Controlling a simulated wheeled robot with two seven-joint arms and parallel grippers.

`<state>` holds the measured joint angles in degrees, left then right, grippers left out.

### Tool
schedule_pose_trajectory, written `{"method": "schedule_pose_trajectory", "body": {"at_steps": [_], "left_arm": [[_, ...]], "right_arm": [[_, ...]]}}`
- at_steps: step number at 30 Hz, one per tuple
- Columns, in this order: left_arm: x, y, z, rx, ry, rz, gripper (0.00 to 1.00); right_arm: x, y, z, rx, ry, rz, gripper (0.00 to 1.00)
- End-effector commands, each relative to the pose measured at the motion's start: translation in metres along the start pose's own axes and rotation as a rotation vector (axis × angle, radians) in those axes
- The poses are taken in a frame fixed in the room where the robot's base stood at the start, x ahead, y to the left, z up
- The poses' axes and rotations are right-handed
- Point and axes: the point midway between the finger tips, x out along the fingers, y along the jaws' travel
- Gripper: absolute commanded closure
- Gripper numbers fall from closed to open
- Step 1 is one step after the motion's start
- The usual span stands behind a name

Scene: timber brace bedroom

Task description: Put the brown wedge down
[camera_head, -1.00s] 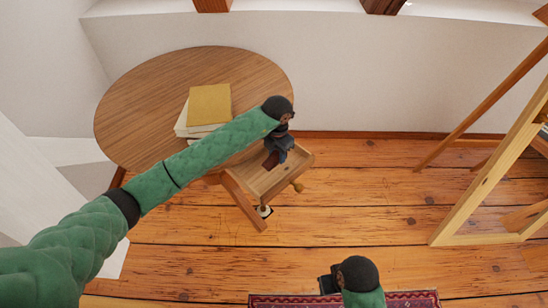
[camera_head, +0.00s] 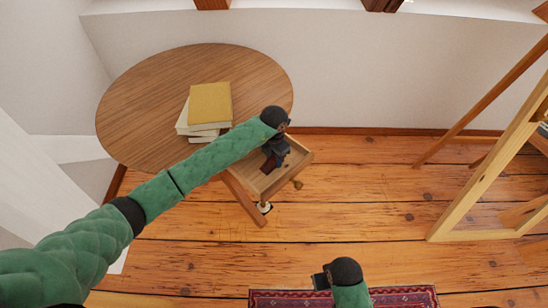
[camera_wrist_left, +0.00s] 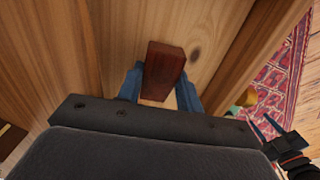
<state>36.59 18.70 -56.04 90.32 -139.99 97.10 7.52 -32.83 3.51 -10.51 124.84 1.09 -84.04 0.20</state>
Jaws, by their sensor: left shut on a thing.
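The brown wedge (camera_wrist_left: 163,70) is a dark reddish-brown block. In the left wrist view it sits between the two blue fingers of my left gripper (camera_wrist_left: 160,92), which is shut on it. In the head view the left gripper (camera_head: 274,152) reaches into the open drawer (camera_head: 295,163) of the round table, and the wedge (camera_head: 267,163) shows just below the fingers. The wedge is over or inside the drawer; I cannot tell whether it touches the drawer's floor. My right gripper (camera_head: 321,281) is low in the head view, above the rug, and its jaws are too small to read.
The round wooden table (camera_head: 140,110) bears a stack of books with a yellow one (camera_head: 210,103) on top. The drawer has a round knob (camera_head: 297,184). A patterned rug (camera_head: 400,297) lies at the bottom. A wooden frame (camera_head: 480,190) stands at the right. The floor between is clear.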

Motion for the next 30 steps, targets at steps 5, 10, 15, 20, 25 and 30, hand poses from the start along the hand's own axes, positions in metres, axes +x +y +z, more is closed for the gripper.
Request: {"method": "schedule_pose_trajectory", "body": {"at_steps": [5, 10, 15, 20, 25, 30], "left_arm": [[0.001, 0.0, 0.0, 0.0, 0.0, 0.0, 0.86], [0.002, 0.0, 0.0, 0.0, 0.0, 0.0, 0.6], [0.002, 0.0, 0.0, 0.0, 0.0, 0.0, 0.42], [0.002, 0.0, 0.0, 0.0, 0.0, 0.0, 0.42], [0.0, 0.0, 0.0, 0.0, 0.0, 0.0, 0.42], [-0.008, 0.0, 0.0, 0.001, -0.001, 0.0, 0.42]], "right_arm": [[-0.004, 0.0, 0.0, 0.0, 0.001, 0.0, 0.64], [-0.007, -0.001, 0.001, -0.001, -0.004, -0.001, 0.64], [-0.007, -0.001, 0.002, -0.001, -0.004, -0.001, 0.64], [-0.007, -0.001, 0.002, -0.001, -0.003, -0.001, 0.64], [-0.008, -0.001, 0.0, -0.001, 0.001, -0.001, 0.64], [0.003, 0.0, 0.001, -0.001, -0.006, 0.0, 0.64]]}}
